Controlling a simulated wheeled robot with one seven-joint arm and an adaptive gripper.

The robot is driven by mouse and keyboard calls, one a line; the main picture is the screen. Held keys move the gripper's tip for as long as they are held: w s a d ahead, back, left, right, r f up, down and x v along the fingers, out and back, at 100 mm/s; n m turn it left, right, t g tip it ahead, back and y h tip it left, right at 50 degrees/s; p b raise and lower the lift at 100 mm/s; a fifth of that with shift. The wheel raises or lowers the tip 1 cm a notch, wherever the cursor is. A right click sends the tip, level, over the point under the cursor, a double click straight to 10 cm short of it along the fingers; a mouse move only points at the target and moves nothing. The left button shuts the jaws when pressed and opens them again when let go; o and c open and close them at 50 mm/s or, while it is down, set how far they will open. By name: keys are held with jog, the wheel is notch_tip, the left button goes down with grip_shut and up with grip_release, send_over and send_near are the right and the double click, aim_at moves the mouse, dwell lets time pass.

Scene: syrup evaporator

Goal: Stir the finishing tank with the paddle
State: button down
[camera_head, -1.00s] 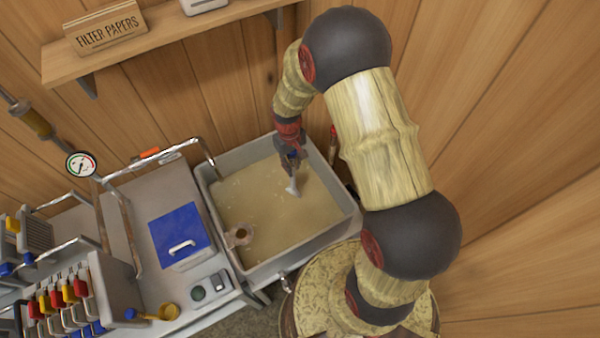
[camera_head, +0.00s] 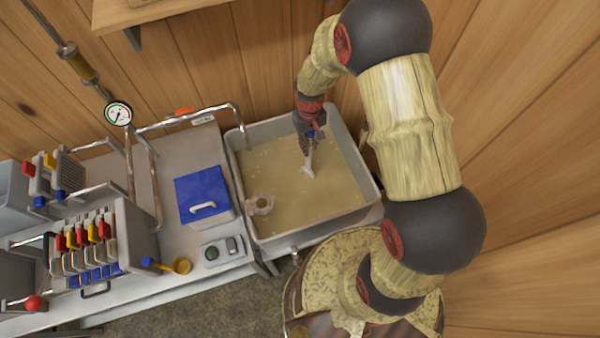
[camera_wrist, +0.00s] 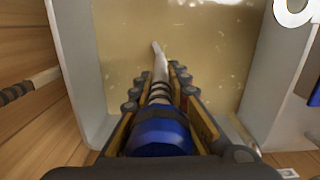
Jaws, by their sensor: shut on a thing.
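The finishing tank (camera_head: 262,238) is a grey open rectangular tank full of pale tan liquid with light flecks. It stands against the wooden wall in the head view. My gripper (camera_head: 310,135) is over the tank, shut on the paddle (camera_head: 308,168). The paddle has a blue handle end and a pale shaft, and its lower end meets the liquid. In the wrist view the blue handle (camera_wrist: 160,135) sits between the fingers of my gripper (camera_wrist: 160,95), and the pale shaft runs away from me into the liquid. The submerged part of the paddle is hidden.
A ring-shaped fitting (camera_head: 260,204) is at the tank's left side. A metal pipe (camera_head: 190,118) reaches over the tank's back left rim. A blue-lidded box (camera_head: 202,194), a yellow scoop (camera_head: 180,265) and a filter press (camera_head: 90,245) are to the left. A shelf (camera_head: 135,14) is above.

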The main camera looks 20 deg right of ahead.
jog(key=shift+r+p, duration=5.3)
jog(key=shift+r, duration=3.4)
